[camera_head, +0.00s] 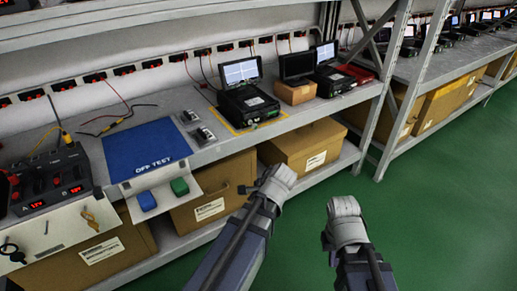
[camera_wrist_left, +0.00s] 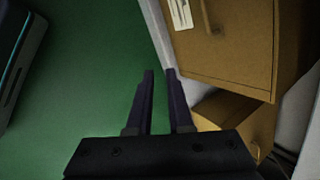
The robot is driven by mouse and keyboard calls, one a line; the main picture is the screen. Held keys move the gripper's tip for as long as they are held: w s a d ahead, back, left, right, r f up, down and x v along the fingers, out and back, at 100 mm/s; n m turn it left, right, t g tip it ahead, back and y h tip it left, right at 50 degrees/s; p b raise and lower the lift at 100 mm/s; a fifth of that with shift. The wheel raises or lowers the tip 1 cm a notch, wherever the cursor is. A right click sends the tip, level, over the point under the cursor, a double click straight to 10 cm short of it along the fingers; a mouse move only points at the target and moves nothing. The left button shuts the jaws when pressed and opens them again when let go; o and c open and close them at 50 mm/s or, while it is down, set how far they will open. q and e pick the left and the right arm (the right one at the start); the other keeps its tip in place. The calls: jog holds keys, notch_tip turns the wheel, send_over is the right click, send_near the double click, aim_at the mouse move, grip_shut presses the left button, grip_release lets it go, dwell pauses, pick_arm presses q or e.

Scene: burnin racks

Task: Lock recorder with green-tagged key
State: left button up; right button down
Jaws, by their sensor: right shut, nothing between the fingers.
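A black recorder (camera_head: 247,103) with a lit screen stands inside a yellow outline on the bench. A green tag-like block (camera_head: 180,187) sits on a white ledge below the blue mat, beside a blue one (camera_head: 147,200); I cannot make out a key on either. My left gripper (camera_head: 244,189) is in front of the shelf, right of the green block and apart from it. In the left wrist view its two fingers (camera_wrist_left: 160,74) have a narrow empty gap between them. My right gripper (camera_head: 343,205) is shut and empty above the green floor; its fingertips are mostly hidden.
A blue mat (camera_head: 146,148) marked "OFF TEST" lies left of the recorder. A power supply (camera_head: 48,185) stands at far left, with a hanging brass-coloured piece (camera_head: 91,220). Cardboard boxes (camera_head: 306,143) fill the lower shelf. A rack post (camera_head: 398,110) rises at right. The floor is clear.

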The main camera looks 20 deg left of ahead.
pick_arm(q)
jog(key=w+d+r+m+t+y, duration=0.1)
jog(key=w+r+m+t+y, duration=0.3)
jog(key=r+m, duration=0.4)
jog(key=w+d+r+m+t+y, duration=0.1)
jog(key=w+r+m+t+y, duration=0.3)
jog(key=m, duration=1.2)
jog(key=w+r, duration=0.3)
jog(key=r, duration=0.2)
jog(key=shift+w+r+m+t+y+b, duration=0.15)
jog(key=shift+w+m+t+y+b, duration=0.15)
jog(key=shift+m+t+b, duration=0.1)
jog(key=shift+a, duration=0.1)
